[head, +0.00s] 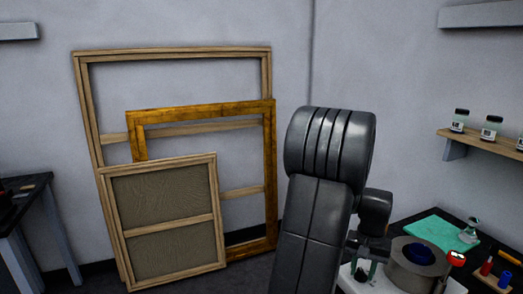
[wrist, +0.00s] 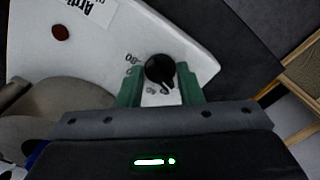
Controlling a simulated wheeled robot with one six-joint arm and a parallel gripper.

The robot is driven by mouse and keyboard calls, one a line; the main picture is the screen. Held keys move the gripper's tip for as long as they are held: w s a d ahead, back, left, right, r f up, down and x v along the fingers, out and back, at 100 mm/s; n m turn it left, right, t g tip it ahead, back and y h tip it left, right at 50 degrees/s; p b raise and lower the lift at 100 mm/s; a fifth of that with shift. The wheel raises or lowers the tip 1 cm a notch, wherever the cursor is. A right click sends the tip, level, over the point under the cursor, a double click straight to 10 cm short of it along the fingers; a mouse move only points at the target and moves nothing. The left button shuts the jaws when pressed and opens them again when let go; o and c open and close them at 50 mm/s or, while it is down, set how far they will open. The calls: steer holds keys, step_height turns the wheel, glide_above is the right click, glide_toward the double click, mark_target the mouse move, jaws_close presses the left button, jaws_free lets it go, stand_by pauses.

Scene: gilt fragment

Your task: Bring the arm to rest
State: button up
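My dark grey arm (head: 325,200) stands raised in the middle of the head view, its wrist bent down to the right over the bench. My gripper (wrist: 161,78) shows green fingertips in the wrist view, one on each side of a black dial knob (wrist: 158,69) on a white housing (wrist: 100,50). The fingers are apart, with white panel showing between them. Whether either finger touches the knob I cannot tell. In the head view the fingertips are small and partly hidden.
A grey round pot (head: 418,267) with a blue inside stands beside the gripper. Wooden frames (head: 160,220) lean on the wall at left. A shelf (head: 480,140) holds jars.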

steer(key=m, duration=0.4)
steer(key=shift+w+a+m, duration=0.1)
steer(key=shift+m, duration=0.3)
step_height(320, 180, up, 11)
steer(key=shift+f, duration=0.1)
